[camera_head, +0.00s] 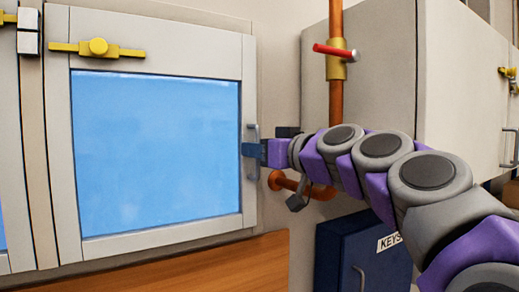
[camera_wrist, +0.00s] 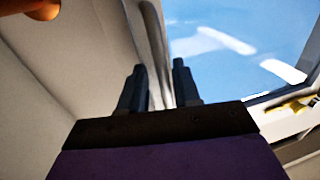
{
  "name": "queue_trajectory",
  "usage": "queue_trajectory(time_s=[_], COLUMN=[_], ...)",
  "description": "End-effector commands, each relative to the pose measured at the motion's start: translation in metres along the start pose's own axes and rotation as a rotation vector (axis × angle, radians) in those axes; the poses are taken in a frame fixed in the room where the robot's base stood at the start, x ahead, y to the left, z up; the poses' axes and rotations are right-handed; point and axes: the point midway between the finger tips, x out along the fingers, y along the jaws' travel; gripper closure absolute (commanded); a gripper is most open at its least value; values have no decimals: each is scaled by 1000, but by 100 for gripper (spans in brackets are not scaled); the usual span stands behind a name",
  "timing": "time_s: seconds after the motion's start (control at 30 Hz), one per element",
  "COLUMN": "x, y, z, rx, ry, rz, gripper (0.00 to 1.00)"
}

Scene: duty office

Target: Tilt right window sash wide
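The right window sash (camera_head: 155,235) has a pale frame around a blue pane and looks closed against its surround. A thin grey upright handle (camera_head: 253,172) is on its right edge. A yellow latch (camera_head: 97,48) lies level across the sash's upper left. My gripper (camera_head: 250,150) is at the handle, reaching in from the right. In the wrist view its two dark fingers (camera_wrist: 160,85) stand apart. The grey handle (camera_wrist: 154,35) runs down between them. Firm contact on both sides cannot be made out. The pane (camera_wrist: 225,45) is behind the right finger.
A copper pipe (camera_head: 336,110) with a red-handled valve (camera_head: 334,51) runs down right of the window. A grey cabinet (camera_head: 380,70) stands at the right. A blue key box (camera_head: 362,255) is below my arm. A wooden surface (camera_head: 230,268) lies under the window.

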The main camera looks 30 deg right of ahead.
Motion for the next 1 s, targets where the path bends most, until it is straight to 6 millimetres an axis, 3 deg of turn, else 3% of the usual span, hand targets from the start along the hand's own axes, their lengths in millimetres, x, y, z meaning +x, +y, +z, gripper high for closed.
queue_trajectory(time_s=[0.37, 1.0], x=[0, -4], y=[0, -2], z=[0, 6], rx=[0, -7], ry=[0, 23], rz=[-1, -3], gripper=[100, 100])
